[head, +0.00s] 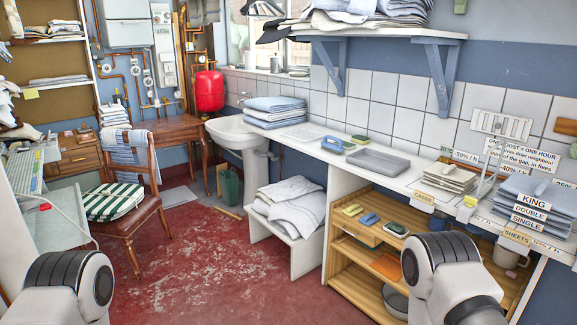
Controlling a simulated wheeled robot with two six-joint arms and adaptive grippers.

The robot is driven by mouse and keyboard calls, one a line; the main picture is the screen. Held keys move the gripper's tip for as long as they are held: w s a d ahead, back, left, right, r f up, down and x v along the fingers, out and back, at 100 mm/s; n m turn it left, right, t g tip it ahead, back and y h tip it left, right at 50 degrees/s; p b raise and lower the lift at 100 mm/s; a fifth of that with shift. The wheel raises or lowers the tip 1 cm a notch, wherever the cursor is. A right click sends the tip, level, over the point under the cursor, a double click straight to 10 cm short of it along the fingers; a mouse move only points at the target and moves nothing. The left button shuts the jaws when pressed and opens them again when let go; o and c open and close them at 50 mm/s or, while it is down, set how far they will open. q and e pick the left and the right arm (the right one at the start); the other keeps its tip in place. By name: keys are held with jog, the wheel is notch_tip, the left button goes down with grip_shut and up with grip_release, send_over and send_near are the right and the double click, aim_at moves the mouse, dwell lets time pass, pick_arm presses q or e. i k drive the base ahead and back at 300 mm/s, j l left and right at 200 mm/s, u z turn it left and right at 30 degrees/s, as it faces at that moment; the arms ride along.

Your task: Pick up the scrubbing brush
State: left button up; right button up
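A blue object with a looped handle (332,144), which looks like the scrubbing brush, lies on the white counter (308,133). It is to the left of a green and yellow sponge (359,139), with a small gap between them. It is small in the head view, so its bristles cannot be made out. Parts of my two arms show at the bottom left and bottom right. Neither of my grippers is in view.
A grey tray (378,163) and folded blue towels (275,106) flank the blue object on the counter. Below is a wooden shelf unit (345,247) with small items. A chair (148,212) stands at the left. The red floor (215,255) is clear in the middle.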

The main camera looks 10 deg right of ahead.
aim_at(331, 147)
jog(key=i, duration=1.7)
